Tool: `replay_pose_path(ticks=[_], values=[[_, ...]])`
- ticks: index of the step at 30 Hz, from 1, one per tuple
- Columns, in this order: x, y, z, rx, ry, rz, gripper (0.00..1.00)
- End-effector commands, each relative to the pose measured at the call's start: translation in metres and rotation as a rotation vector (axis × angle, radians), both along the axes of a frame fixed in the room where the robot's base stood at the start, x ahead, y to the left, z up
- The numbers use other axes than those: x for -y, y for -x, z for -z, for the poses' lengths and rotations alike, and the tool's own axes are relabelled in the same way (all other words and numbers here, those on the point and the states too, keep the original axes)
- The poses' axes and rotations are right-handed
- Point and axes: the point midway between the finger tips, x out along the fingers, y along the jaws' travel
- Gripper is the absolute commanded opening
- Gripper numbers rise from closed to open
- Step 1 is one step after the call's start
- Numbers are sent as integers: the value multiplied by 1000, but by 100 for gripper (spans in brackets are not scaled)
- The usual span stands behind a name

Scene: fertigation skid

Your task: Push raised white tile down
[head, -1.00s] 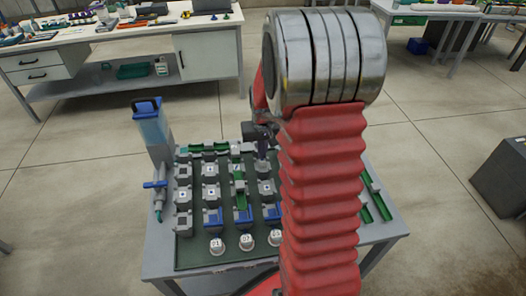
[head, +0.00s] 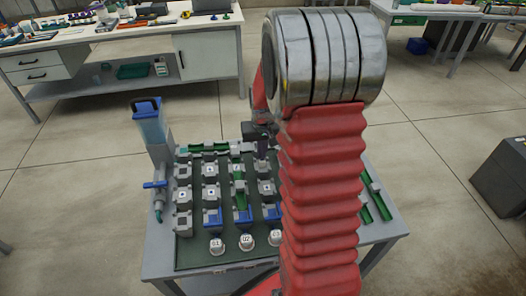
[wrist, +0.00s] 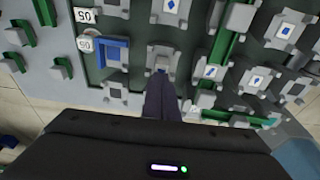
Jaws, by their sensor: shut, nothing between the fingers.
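My gripper (head: 262,153) is shut and empty, pointing down at a block in the back right of the grid. In the wrist view, the dark fingertips (wrist: 161,76) reach a grey block (wrist: 160,52) and partly cover its small tile. I cannot tell whether they touch it. Other tiles with blue marks show in the wrist view (wrist: 257,80). Which tile is raised is not clear.
Blue brackets (head: 213,218) and round white caps (head: 217,246) stand along the front. A blue-topped cylinder (head: 150,125) and a blue-handled valve (head: 154,184) stand at the left. Green channels (head: 365,207) lie at the right. My red arm hides part of the panel.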

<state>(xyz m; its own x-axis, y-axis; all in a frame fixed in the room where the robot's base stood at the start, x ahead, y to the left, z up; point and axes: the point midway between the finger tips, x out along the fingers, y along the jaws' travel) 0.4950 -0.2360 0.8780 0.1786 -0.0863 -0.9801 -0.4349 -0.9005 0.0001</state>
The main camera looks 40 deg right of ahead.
Motion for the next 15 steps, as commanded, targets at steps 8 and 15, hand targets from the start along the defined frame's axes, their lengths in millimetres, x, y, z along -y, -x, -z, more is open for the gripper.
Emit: replay_pose_path(ticks=[8,15], values=[[0,0,4,-1,0,0,0],[0,0,9,0,0,0,0]])
